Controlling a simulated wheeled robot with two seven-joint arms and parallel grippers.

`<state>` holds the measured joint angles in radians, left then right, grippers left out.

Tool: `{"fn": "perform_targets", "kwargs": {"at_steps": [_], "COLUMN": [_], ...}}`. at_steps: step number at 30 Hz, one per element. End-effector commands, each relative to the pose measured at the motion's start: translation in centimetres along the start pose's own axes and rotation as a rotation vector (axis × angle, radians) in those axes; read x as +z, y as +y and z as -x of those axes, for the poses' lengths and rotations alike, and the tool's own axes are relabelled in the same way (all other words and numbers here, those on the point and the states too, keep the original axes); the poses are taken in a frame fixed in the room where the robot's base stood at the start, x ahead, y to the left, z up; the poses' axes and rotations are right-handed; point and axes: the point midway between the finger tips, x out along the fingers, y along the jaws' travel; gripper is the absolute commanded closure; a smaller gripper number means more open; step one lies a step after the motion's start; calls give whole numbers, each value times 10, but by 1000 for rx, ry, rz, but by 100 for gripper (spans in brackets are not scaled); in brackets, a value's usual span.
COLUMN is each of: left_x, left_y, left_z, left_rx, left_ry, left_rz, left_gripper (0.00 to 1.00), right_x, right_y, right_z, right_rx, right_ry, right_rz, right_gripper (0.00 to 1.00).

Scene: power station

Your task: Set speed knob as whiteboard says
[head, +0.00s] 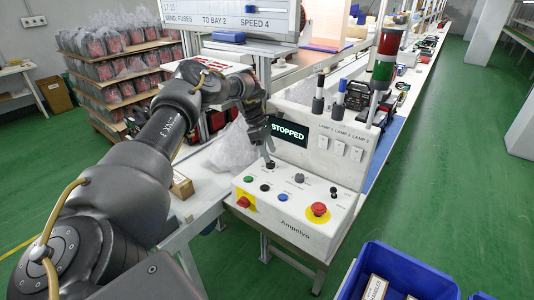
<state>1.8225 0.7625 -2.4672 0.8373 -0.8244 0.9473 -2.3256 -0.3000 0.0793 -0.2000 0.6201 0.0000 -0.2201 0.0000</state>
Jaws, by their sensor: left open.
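A whiteboard (225,16) at the top reads "17:15", "SEND: FUSES TO BAY 2" and "SPEED 4". A white control box (306,199) stands on the bench, its display (288,133) reading "STOPPED". A dark knob (270,165) sits at the back of its sloped panel, and a grey knob (299,179) sits to its right. The labels are too small to read, so I cannot tell which is the speed knob. My left gripper (267,154) is open and points down just over the dark knob; contact is unclear. My right gripper is out of view.
The panel also has a green button (249,179), a blue button (284,195), a black toggle (333,191) and a red emergency stop (319,209). A signal tower (384,70) rises behind. A blue crate (405,268) is at the lower right. Green floor is free at right.

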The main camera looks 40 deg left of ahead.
Motion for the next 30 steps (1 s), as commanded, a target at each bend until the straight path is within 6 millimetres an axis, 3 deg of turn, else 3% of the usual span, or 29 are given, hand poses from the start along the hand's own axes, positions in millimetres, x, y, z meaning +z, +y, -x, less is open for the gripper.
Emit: {"fn": "perform_targets", "kwargs": {"at_steps": [6,18,24,30], "left_x": [19,42,49,51], "left_y": [-30,-94,-113,-118], "left_z": [27,41,47,49], "left_rx": [2,2,1,1], "left_ry": [-5,-3,-1,0], "left_rz": [-6,-5,-1,-1], "left_gripper": [47,47,47,47], "right_x": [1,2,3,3], "right_y": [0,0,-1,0], "right_z": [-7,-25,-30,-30], "right_rx": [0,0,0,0], "right_ry": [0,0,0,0], "right_rz": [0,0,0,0], "right_gripper": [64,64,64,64]}}
